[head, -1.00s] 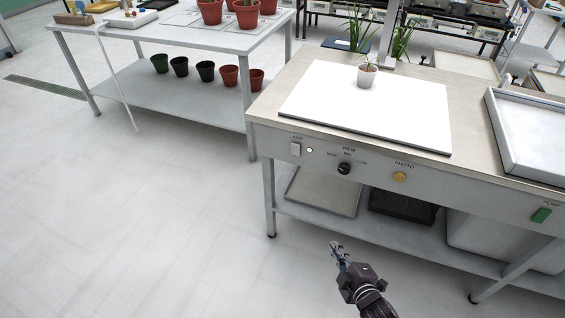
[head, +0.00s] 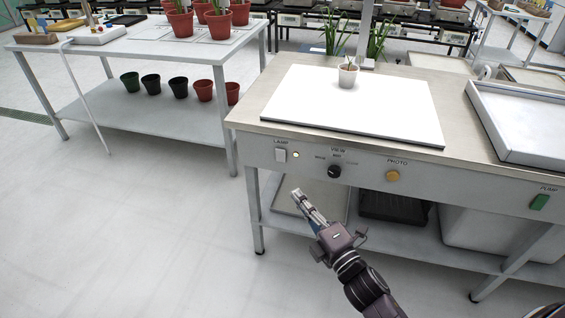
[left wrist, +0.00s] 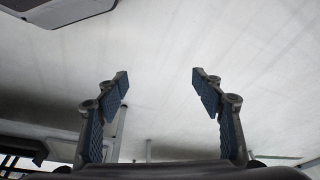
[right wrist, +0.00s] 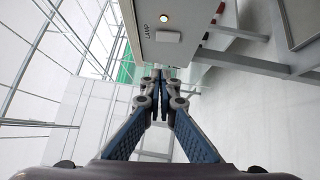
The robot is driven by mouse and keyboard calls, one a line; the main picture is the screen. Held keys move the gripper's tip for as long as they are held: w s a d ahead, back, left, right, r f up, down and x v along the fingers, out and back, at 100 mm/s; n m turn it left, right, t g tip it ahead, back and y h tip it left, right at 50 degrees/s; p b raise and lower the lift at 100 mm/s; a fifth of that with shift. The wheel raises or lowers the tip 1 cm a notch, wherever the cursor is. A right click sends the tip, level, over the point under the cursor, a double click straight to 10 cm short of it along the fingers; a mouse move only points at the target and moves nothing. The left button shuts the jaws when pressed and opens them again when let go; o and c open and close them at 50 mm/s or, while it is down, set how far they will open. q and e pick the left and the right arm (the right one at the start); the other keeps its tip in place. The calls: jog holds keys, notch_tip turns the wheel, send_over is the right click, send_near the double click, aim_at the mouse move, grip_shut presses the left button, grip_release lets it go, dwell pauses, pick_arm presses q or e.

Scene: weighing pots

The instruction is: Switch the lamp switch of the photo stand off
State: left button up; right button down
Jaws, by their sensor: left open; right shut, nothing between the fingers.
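The lamp switch (head: 280,155) is a white rocker on the front panel of the photo stand (head: 310,160), under the word LAMP. A small round indicator light (head: 296,155) beside it glows. In the right wrist view the switch (right wrist: 168,36) and the lit indicator (right wrist: 164,17) show beyond the fingers. My right gripper (head: 296,192) is shut and empty, in front of and below the panel, apart from the switch. It also shows shut in the right wrist view (right wrist: 160,75). My left gripper (left wrist: 158,78) is open and empty in the left wrist view, outside the head view.
The panel also carries a black view knob (head: 334,172), a yellow photo button (head: 393,176) and a green pump switch (head: 540,202). A small potted plant (head: 348,76) stands on the white board (head: 400,119). The floor left of the stand is clear.

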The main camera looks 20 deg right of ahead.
jog(key=shift+w, duration=0.1)
jog(key=b, duration=0.1)
send_near(278, 153)
jog(key=w+a, duration=0.3)
jog(key=a, duration=0.1)
pick_arm(q)
jog(key=v, duration=0.5)
jog(key=shift+w+a+r, duration=0.1)
pick_arm(e)
jog(key=w+d, duration=0.2)
jog(key=w, duration=0.1)
jog(key=shift+d+r, duration=0.25)
jog(key=shift+r, duration=0.05)
pick_arm(q)
jog(key=shift+w+r, duration=0.1)
pick_arm(e)
jog(key=p, duration=0.3)
jog(key=shift+w+d+r+m+g, duration=0.15)
jog(key=shift+r+m+g, duration=0.1)
jog(key=shift+m+g, duration=0.15)
jog(key=shift+f, duration=0.15)
pick_arm(q)
jog(key=s+x, duration=0.2)
jog(key=x, duration=0.9)
jog(key=shift+f, duration=0.55)
